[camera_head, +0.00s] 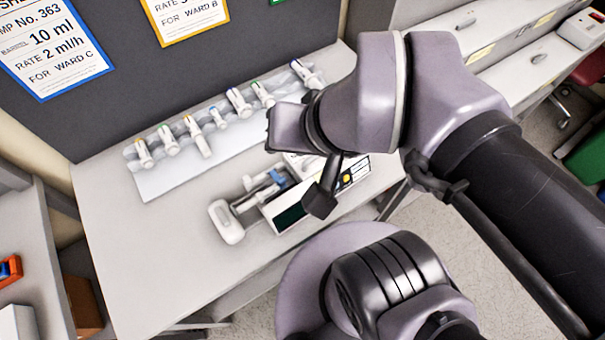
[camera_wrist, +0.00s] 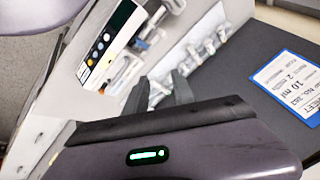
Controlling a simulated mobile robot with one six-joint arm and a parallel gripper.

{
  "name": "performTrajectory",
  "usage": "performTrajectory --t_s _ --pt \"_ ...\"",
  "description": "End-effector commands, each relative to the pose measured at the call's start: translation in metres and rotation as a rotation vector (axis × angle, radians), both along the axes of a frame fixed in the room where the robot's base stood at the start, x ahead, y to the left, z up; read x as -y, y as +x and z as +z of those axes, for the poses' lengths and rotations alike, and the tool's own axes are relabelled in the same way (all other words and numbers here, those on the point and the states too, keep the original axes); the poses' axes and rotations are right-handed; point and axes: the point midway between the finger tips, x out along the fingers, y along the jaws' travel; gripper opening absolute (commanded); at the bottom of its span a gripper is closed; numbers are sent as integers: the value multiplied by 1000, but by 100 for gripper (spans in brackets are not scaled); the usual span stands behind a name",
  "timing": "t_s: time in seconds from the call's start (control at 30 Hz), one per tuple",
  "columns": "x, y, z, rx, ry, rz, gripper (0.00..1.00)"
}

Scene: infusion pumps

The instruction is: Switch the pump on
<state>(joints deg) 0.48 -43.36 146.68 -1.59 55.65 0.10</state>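The pump (camera_head: 288,218) lies on the light worktop, a white device with a dark screen and a syringe with a blue part in its top. My arm hides part of it in the head view. In the wrist view, the pump (camera_wrist: 107,42) is at the upper left, its front panel showing a dark screen, several pale buttons and a yellow round button (camera_wrist: 91,62). My gripper (camera_wrist: 160,86) shows two dark fingers with a gap between them and nothing held. It appears apart from the panel, with the buttons left of the fingers. Its fingertips are not clear in the head view.
A dark panel with label sheets (camera_head: 50,45) rises behind. The worktop's left part is clear. A side table with an orange item (camera_head: 10,270) is at far left.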

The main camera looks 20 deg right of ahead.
Motion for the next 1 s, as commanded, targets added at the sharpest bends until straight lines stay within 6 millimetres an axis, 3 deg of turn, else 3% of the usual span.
performTrajectory --t_s 0.07,0.23,1.0 --pt "0 0 0 0 0 0 31" --pt "0 0 0 0 0 0 0" --pt "0 0 0 0 0 0 0"
